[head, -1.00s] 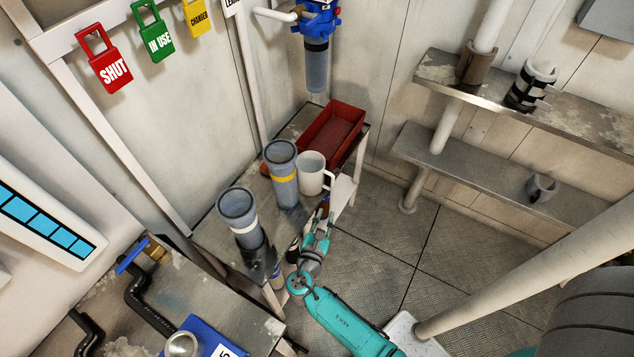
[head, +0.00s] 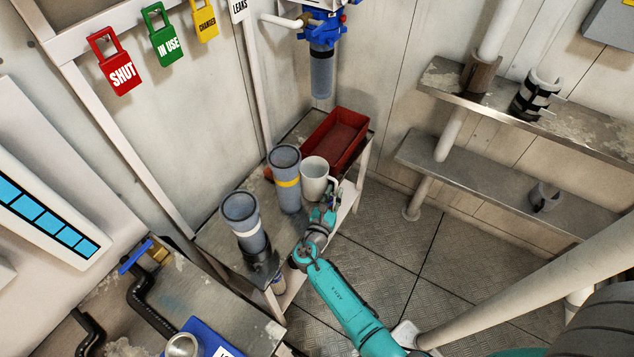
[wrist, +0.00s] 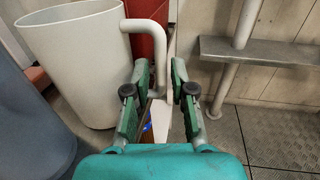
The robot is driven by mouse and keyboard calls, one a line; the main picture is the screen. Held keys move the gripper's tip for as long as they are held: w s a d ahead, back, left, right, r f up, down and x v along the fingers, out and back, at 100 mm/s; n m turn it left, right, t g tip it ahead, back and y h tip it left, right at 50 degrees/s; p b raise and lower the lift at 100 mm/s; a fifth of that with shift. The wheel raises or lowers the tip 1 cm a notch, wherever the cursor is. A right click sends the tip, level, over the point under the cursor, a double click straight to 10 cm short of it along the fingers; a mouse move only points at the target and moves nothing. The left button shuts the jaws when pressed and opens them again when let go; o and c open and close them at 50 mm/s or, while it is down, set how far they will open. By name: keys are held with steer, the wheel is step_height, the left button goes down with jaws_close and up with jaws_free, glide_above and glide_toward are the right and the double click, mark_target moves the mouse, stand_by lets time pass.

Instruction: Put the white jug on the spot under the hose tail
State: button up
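The white jug (head: 314,178) stands upright on the metal side table, its handle facing right. In the wrist view the jug (wrist: 75,65) fills the upper left, with its handle (wrist: 158,32) ahead of the fingers. My gripper (head: 328,205) is just in front of the jug's handle side. In the wrist view my gripper (wrist: 160,92) is open, a green finger on each side, with the lower part of the handle showing in the gap. I cannot tell if the fingers touch it. I cannot clearly identify the hose tail or the spot under it.
A grey cylinder with a yellow band (head: 286,190) stands close left of the jug. Another grey cylinder (head: 243,222) is nearer. A red tray (head: 337,138) lies behind. A black pipe with a blue lever (head: 134,257) is on the left bench. Floor (head: 400,270) right is clear.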

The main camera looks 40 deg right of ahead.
steer(key=shift+x, duration=1.1)
jaws_close()
steer(key=shift+r, duration=0.1)
